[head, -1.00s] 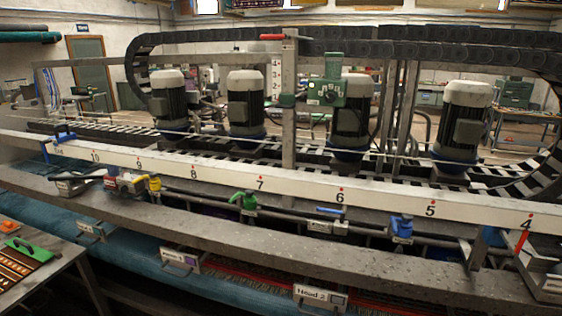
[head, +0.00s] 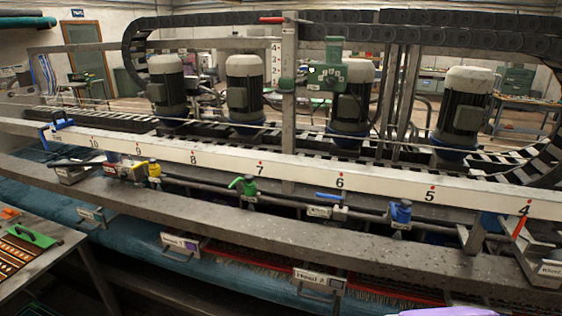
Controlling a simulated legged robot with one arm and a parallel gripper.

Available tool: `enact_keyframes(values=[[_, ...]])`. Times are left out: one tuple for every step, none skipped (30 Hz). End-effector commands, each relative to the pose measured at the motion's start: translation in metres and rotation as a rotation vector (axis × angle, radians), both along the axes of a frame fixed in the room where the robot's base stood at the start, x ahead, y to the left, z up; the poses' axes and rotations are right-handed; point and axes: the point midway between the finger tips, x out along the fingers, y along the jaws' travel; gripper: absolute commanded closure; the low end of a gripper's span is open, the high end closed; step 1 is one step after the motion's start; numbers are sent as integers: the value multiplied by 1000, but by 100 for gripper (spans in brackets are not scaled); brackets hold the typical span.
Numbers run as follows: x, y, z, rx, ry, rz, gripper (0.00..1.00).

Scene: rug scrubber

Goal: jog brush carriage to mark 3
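The brush carriage carries several upright motors with pale caps, one being the motor (head: 459,115) at right. A grey post (head: 288,110) with a red lever (head: 272,19) on top and a green control box (head: 327,77) stands among them. A white scale rail (head: 300,172) runs across the front with red dots and numbers falling from 10 at left to 4 at right. A red pointer (head: 519,226) stands just below mark 4. Mark 3 is not in view. My gripper is not in view.
Coloured valve handles, such as a green one (head: 242,185) and a blue one (head: 401,211), line a pipe below the rail. Labelled head drawers (head: 320,279) hang under the grey beam. A table (head: 35,250) with a green-handled brush stands at left. A lavender shape shows at the bottom edge.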

Motion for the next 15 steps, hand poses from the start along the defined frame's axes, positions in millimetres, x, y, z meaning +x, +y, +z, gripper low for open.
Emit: enact_keyframes(values=[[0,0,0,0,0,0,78],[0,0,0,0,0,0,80],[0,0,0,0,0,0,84],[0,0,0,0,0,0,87],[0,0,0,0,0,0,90],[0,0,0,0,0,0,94],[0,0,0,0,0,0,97],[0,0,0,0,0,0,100],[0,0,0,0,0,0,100],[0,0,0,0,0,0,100],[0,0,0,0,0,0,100],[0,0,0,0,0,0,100],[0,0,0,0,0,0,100],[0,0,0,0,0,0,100],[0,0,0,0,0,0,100]])
